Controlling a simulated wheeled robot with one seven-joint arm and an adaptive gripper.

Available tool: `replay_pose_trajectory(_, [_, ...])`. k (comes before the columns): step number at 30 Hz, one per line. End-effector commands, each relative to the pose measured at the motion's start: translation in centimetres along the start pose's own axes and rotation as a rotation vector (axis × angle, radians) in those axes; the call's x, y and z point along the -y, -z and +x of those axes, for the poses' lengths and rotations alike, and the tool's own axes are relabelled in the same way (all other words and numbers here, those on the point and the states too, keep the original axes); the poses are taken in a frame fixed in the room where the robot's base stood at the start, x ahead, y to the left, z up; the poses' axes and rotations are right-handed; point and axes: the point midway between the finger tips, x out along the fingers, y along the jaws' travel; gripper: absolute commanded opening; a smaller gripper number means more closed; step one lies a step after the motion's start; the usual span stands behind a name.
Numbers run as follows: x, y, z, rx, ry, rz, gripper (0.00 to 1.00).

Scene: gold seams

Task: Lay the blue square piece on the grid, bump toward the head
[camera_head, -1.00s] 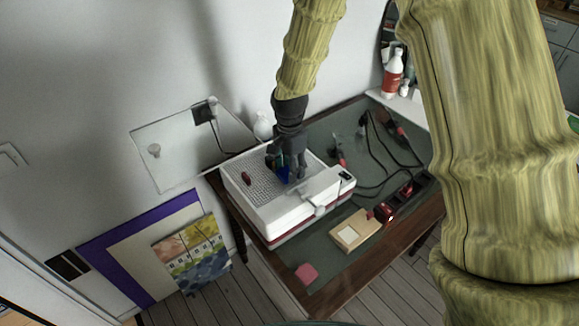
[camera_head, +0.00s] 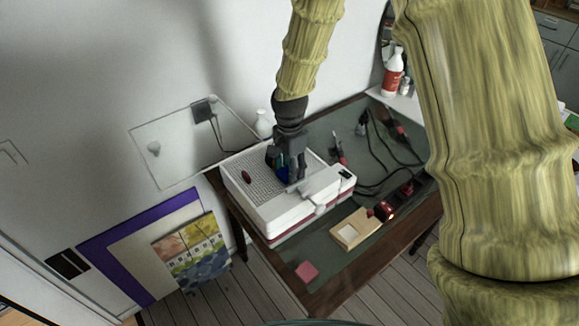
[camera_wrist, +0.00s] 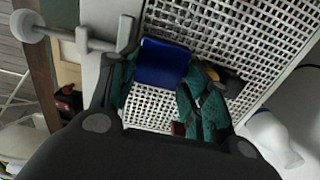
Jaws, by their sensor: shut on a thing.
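The blue square piece (camera_wrist: 162,62) is between the green-padded fingers of my gripper (camera_wrist: 155,88) in the wrist view. In the head view my gripper (camera_head: 287,176) is over the white box's perforated grid (camera_head: 262,188), and a little of the blue piece (camera_head: 283,172) shows beside the dark fingers. The grid (camera_wrist: 225,35) lies behind the piece in the wrist view. I cannot tell whether the piece touches it. Its bump cannot be made out. A pale arm with a round knob (camera_wrist: 75,38), perhaps the head, is left of the piece.
A dark red oval piece (camera_head: 246,177) lies on the grid's left part. A wooden block (camera_head: 354,229), a red item (camera_head: 383,211), a pink square (camera_head: 307,271) and black cables (camera_head: 375,150) lie on the table. A white bottle (camera_head: 263,124) stands behind the box.

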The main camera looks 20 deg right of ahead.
Motion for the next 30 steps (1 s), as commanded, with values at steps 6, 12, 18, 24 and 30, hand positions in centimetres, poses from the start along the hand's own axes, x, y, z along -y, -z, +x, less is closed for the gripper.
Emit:
replay_pose_trajectory(6, [-0.08,-0.01,0.04,0.000,-0.002,0.000,0.53])
replay_pose_trajectory(12, [-0.04,0.06,-0.01,0.000,0.000,0.000,0.73])
replay_pose_trajectory(18, [0.00,0.00,-0.03,0.000,0.000,0.000,0.73])
replay_pose_trajectory(24, [0.00,0.00,-0.02,0.000,0.000,0.000,0.73])
replay_pose_trajectory(30, [-0.03,-0.01,-0.08,0.000,0.000,0.000,0.73])
